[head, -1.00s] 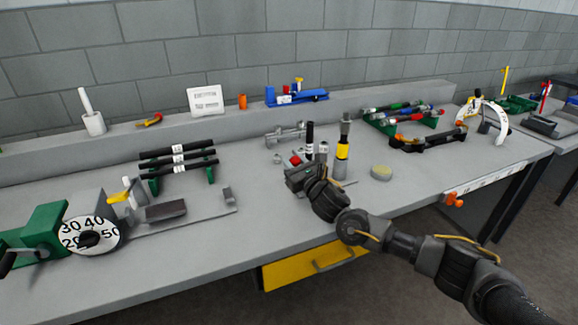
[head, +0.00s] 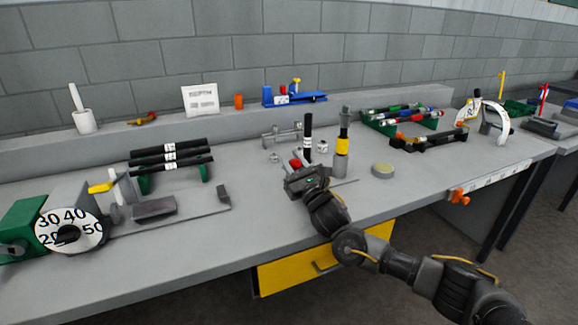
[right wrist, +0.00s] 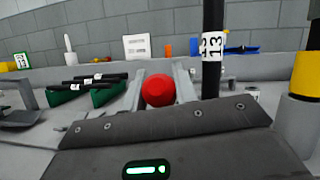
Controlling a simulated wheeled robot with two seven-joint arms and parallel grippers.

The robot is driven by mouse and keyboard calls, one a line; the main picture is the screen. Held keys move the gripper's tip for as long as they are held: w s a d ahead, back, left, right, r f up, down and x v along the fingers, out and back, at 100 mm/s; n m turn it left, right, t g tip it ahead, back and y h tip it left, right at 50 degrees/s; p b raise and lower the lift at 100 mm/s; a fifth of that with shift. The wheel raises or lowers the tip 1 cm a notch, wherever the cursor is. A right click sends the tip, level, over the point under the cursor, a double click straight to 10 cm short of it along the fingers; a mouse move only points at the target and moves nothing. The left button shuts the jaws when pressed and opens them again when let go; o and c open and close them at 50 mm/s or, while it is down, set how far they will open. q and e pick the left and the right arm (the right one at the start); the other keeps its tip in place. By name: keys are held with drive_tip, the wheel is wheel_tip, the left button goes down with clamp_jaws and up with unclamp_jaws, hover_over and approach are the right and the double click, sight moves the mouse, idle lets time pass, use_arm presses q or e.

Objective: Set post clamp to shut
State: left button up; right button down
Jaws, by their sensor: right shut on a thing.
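My right gripper (head: 297,170) is low over the bench, in front of a black post (head: 308,132) with a white label. A red knob (head: 295,162) shows at its fingertips. In the right wrist view the red knob (right wrist: 158,90) sits between two grey fingers (right wrist: 160,84), and the gripper is shut on it. The black post (right wrist: 213,45), labelled 13, stands upright just right of the knob. I take the knob and post to be parts of the post clamp; its body is mostly hidden behind my gripper. My left gripper is not in view.
A post with a yellow band (head: 342,145) stands close right of my gripper. A round yellowish disc (head: 382,170) lies further right. A rack of black rods (head: 172,157) and a numbered dial (head: 72,230) are left. Bench space between rack and gripper is mostly clear.

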idle(0.3)
drive_tip(key=c, duration=1.1)
unclamp_jaws()
drive_tip(key=shift+s, duration=0.1)
drive_tip(key=shift+f, duration=0.1)
drive_tip(key=v, duration=0.7)
drive_tip(key=shift+s+d, duration=0.1)
drive_tip(key=shift+d, duration=0.05)
